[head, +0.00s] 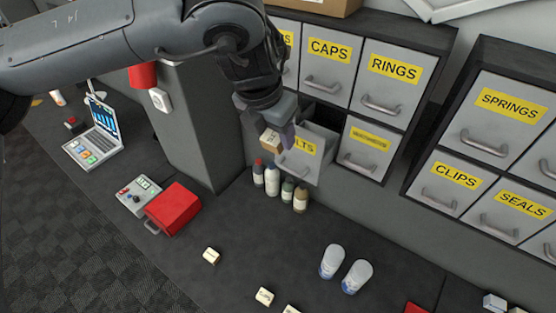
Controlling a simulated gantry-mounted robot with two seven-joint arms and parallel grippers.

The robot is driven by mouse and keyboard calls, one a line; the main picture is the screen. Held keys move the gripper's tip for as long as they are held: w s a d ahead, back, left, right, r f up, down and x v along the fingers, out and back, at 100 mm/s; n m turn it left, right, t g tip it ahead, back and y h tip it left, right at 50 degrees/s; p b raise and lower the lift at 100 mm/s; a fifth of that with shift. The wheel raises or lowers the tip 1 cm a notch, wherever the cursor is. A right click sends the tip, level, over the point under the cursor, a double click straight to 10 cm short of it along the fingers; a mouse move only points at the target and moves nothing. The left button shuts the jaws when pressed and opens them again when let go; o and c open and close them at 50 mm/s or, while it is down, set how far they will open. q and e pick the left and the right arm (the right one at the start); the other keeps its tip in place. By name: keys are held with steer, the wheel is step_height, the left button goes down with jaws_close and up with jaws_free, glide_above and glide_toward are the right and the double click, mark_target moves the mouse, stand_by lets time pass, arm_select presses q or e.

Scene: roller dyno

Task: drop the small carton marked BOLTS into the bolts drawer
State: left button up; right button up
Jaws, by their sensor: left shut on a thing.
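My left gripper (279,134) is shut on a small tan carton (269,142) and holds it at the upper left of a pulled-out grey drawer (308,168). The drawer's yellow label is partly covered by the carton and gripper; only "LTS" shows. The carton overlaps the drawer's front left edge in the picture; I cannot tell whether it is over the opening or in front of it. The marking on the carton is too small to read. My right gripper is not in view.
Closed drawers marked CAPS (329,49) and RINGS (394,67) are above. Several bottles (272,180) stand below the open drawer. A red box (173,208), a laptop (97,145), two white-and-blue cans (331,261) and small cartons (211,256) are on the dark surface.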

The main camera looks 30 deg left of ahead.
arm_select(q)
steer(key=shift+w+r, duration=0.1)
steer(key=shift+r, duration=0.7)
steer(key=shift+w, duration=0.2)
steer(key=w+d+f, duration=0.1)
steer(key=w+d, duration=0.1)
steer(key=w, duration=1)
steer(key=shift+f, duration=0.35)
steer(key=shift+w, duration=0.15)
steer(key=o, duration=1.3)
steer(key=shift+c, duration=0.2)
